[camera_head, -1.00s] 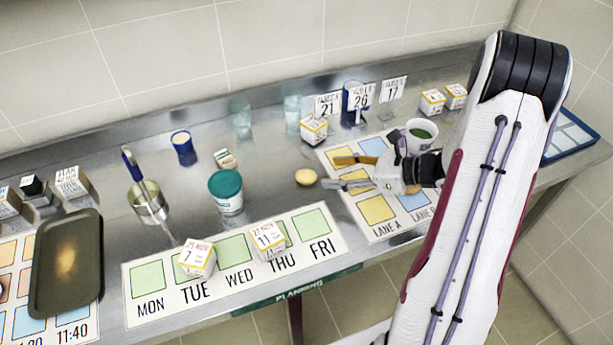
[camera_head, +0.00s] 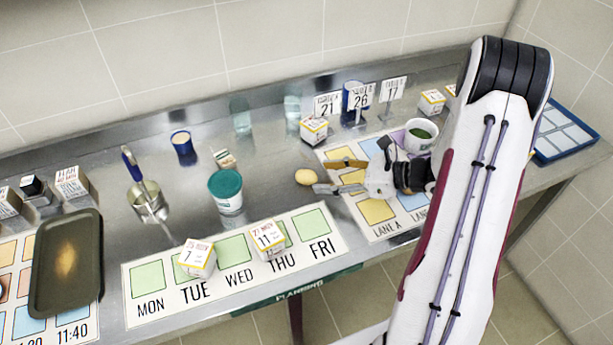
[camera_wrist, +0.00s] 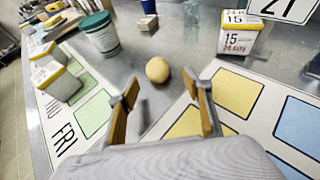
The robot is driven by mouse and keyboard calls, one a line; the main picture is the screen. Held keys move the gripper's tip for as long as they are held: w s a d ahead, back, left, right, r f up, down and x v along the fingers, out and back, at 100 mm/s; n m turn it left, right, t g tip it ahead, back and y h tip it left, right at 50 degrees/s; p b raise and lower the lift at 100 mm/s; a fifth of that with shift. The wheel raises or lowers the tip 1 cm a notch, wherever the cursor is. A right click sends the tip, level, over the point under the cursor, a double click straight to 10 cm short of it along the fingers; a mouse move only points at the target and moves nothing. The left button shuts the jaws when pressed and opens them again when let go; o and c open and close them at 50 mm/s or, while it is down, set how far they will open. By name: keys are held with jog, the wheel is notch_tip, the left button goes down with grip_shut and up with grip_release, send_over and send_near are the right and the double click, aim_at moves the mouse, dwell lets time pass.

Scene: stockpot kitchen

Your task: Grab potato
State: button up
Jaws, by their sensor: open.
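The potato (camera_head: 306,177) is a small yellow-tan oval lying on the bare metal counter, between the teal-lidded tub and the lane mat. In the wrist view the potato (camera_wrist: 158,70) lies just ahead of the fingertips, roughly centred between them. My gripper (camera_head: 330,176) is open, its two wooden-coloured fingers pointing left toward the potato. In the wrist view my gripper (camera_wrist: 163,85) has a wide gap between its fingers with nothing in it. From the head view the fingertips are close to the potato, and I cannot tell whether they touch it.
A teal-lidded tub (camera_head: 226,190) stands left of the potato. A labelled box (camera_head: 314,130) stands behind it, near number signs (camera_head: 328,104). A white cup of green contents (camera_head: 419,136) is beside my wrist. The weekday mat (camera_head: 140,307) holds two boxes in front. Bare counter surrounds the potato.

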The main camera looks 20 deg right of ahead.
aim_at(313, 176)
dwell(0.3)
jog(key=shift+a+r+x, duration=0.1)
jog(key=shift+r+x, duration=0.05)
jog(key=shift+x, duration=0.7)
jog(key=shift+a+r+x, duration=0.1)
jog(key=shift+a+x, duration=0.05)
jog(key=shift+x, duration=1.55)
jog(key=c, duration=1.2)
